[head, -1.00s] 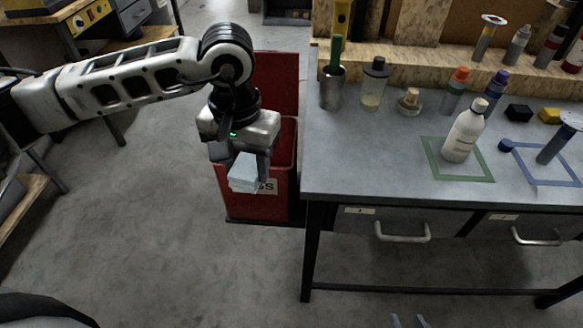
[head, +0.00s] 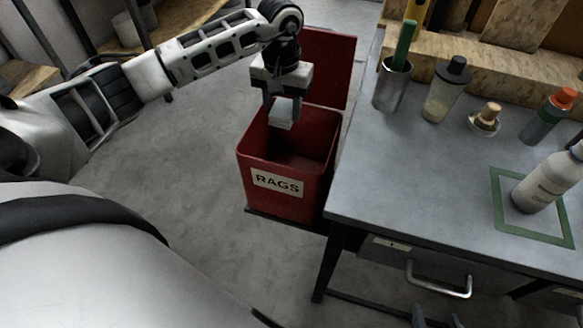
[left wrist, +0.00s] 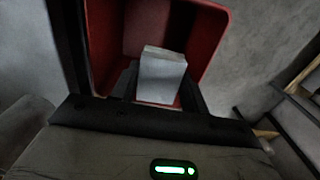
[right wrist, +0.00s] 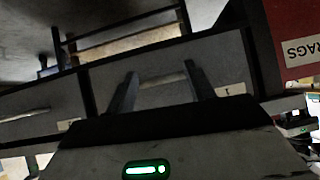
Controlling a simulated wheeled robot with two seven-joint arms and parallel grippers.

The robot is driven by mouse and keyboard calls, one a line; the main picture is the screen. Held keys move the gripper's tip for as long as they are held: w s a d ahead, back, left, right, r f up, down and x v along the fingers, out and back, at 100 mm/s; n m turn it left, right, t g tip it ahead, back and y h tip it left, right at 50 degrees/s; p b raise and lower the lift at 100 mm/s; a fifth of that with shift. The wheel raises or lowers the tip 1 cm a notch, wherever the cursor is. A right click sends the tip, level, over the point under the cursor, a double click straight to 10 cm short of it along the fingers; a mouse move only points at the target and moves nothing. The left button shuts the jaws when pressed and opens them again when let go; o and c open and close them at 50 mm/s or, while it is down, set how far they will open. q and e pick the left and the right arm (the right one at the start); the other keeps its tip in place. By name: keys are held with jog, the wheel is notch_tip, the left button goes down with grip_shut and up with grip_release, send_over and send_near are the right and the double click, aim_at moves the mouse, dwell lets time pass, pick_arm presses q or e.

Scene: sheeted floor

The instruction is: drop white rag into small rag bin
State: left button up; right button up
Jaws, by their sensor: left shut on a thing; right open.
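The white rag (head: 283,113) is a folded block held between the fingers of my left gripper (head: 283,104), which is shut on it. In the head view they are over the open top of the red rag bin (head: 262,154), labelled RAGS, with its lid raised at the back. In the left wrist view the rag (left wrist: 161,78) shows against the inside of the red bin (left wrist: 212,22). My right gripper (right wrist: 165,82) is open and empty in the right wrist view, facing the front of a bench drawer (right wrist: 150,75).
The workbench (head: 400,180) stands right of the bin. It holds a metal cup (head: 392,85), a shaker (head: 446,90) and a white bottle (head: 548,180) inside a green square. Bare floor (head: 170,150) lies left of the bin.

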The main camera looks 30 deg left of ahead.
pick_arm(q)
jog(key=shift+d+f+b, duration=0.1)
jog(key=shift+f+b, duration=1.15)
jog(key=shift+f, duration=1.4)
jog(key=o, duration=1)
jog(key=shift+o, duration=0.2)
notch_tip(320, 180, up, 16)
jog(key=b, duration=0.1)
